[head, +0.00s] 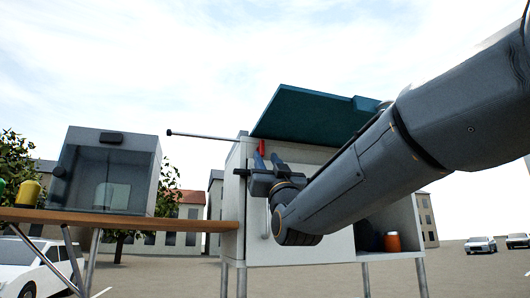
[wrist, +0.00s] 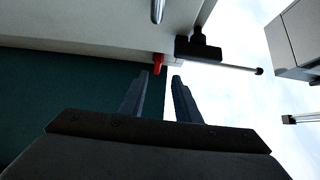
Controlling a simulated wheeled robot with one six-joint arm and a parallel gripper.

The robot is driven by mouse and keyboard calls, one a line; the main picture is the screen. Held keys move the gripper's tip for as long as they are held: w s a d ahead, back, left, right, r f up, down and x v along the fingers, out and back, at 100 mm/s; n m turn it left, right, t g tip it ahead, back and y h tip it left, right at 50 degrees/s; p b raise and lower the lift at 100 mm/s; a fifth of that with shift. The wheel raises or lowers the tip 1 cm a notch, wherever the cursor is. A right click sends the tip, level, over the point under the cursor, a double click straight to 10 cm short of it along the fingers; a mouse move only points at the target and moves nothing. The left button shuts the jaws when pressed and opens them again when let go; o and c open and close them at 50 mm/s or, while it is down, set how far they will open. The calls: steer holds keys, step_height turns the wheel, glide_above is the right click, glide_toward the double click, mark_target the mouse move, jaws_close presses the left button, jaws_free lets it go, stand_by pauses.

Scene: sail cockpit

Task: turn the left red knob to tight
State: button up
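A small red knob (head: 261,147) stands out at the upper left of the white cabinet front, just below the teal lid, in the head view. It also shows in the wrist view (wrist: 158,64), just beyond the fingertips and roughly between them. My gripper (head: 259,166) is in front of the cabinet, close below the knob. In the wrist view its two fingers (wrist: 160,75) are apart with nothing between them. I cannot tell whether a finger touches the knob. Only one red knob shows; any other is hidden, perhaps behind my arm.
The white cabinet (head: 310,245) has a raised teal lid (head: 310,115) and a thin rod (head: 200,135) reaching left. An orange-red can (head: 392,241) sits in its open right bay. A grey box (head: 110,170) and a yellow container (head: 28,193) stand on a wooden table (head: 190,221) at left.

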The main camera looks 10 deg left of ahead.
mark_target(263, 149)
steer(key=p+x, duration=0.1)
steer(key=x, duration=0.1)
steer(key=p+x, duration=0.2)
steer(key=x, duration=0.1)
steer(key=shift+w+d+r, duration=0.2)
steer(key=shift+w+r, duration=0.1)
steer(key=shift+p+x, duration=0.75)
steer(key=shift+x, duration=0.1)
steer(key=shift+a+f, duration=0.1)
steer(key=shift+c, duration=0.5)
jaws_close()
